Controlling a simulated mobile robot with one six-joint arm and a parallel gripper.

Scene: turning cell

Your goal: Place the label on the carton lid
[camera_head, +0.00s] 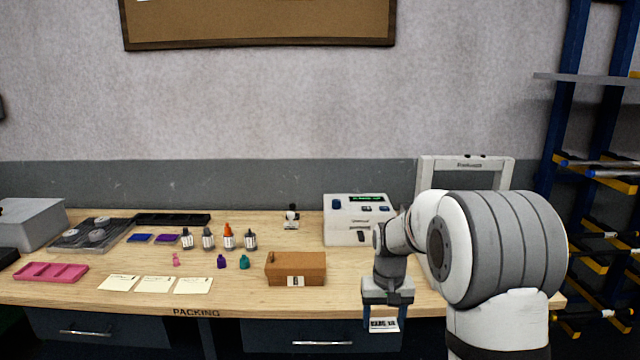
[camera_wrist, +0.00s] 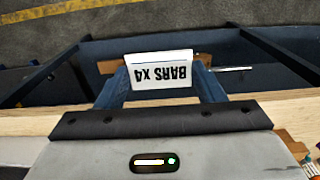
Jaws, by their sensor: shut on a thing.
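The label (camera_wrist: 160,72) is a small white card with black print reading "BARS x4", upside down in the wrist view. My gripper (camera_wrist: 161,84) is shut on it, with one dark blue finger at each side. In the head view my gripper (camera_head: 386,314) points down at the bench's front edge, and the label (camera_head: 384,325) shows below it. The brown carton (camera_head: 295,268) stands on the bench to the left of my gripper, its flat top bare. A small white marking is on its front face. My gripper is apart from the carton.
A white device with a green display (camera_head: 358,220) stands behind the carton. A pink tray (camera_head: 51,272) is at far left. A drawer front (camera_head: 320,335) is below the bench edge.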

